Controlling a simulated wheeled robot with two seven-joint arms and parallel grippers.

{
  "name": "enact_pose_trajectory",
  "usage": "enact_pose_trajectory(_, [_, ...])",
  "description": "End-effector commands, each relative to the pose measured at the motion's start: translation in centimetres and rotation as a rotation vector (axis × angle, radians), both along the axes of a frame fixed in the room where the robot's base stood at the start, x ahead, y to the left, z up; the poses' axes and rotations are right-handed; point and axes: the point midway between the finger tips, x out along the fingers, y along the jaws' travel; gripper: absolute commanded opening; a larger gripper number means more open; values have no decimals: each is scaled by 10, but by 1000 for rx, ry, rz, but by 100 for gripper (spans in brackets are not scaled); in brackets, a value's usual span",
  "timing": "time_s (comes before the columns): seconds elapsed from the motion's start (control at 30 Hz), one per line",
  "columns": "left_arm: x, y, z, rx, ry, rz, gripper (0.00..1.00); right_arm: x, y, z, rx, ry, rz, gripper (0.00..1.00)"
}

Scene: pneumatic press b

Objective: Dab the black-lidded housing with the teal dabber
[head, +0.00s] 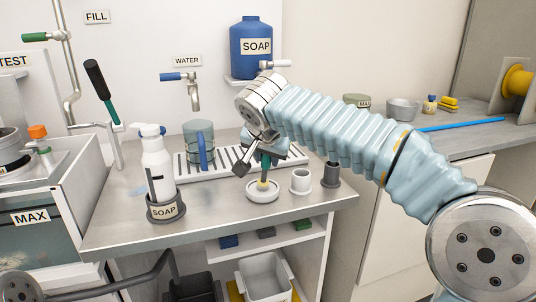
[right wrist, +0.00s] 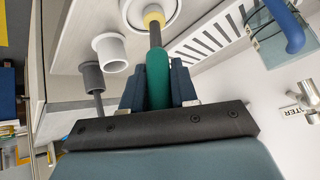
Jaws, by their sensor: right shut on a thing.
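My right gripper (head: 262,152) is shut on the teal handle of the dabber (head: 265,162) above the steel counter. In the right wrist view, the dark fingers of my right gripper (right wrist: 157,85) lie on both sides of the dabber's teal handle (right wrist: 158,75). The dabber points down, and its yellow end is at a round white dish (head: 262,196). It looks to be in the dish, but I cannot tell if it touches the bottom. I cannot make out a black-lidded housing in either view. My left gripper is not in view.
A white cup (head: 300,183) and a dark grey cup (head: 332,176) stand right of the dish. Behind are a slotted drain tray (head: 228,169) and a mug (head: 198,142). A soap bottle (head: 157,165) stands left. The counter's front strip is clear.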

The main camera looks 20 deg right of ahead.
Motion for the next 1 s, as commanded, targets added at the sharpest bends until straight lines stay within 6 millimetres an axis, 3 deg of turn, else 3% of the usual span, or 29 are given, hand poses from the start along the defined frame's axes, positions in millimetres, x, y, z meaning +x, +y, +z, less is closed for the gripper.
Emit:
enact_pose_trajectory(0.03, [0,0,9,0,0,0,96,0,0,11,1,-3,0,0])
enact_pose_trajectory(0.17, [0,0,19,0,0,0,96,0,0,24,1,-4,0,0])
enact_pose_trajectory(0.6, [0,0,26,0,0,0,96,1,0,59,1,-7,0,0])
enact_pose_trajectory(1.0, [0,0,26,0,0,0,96,0,0,66,0,-6,1,0])
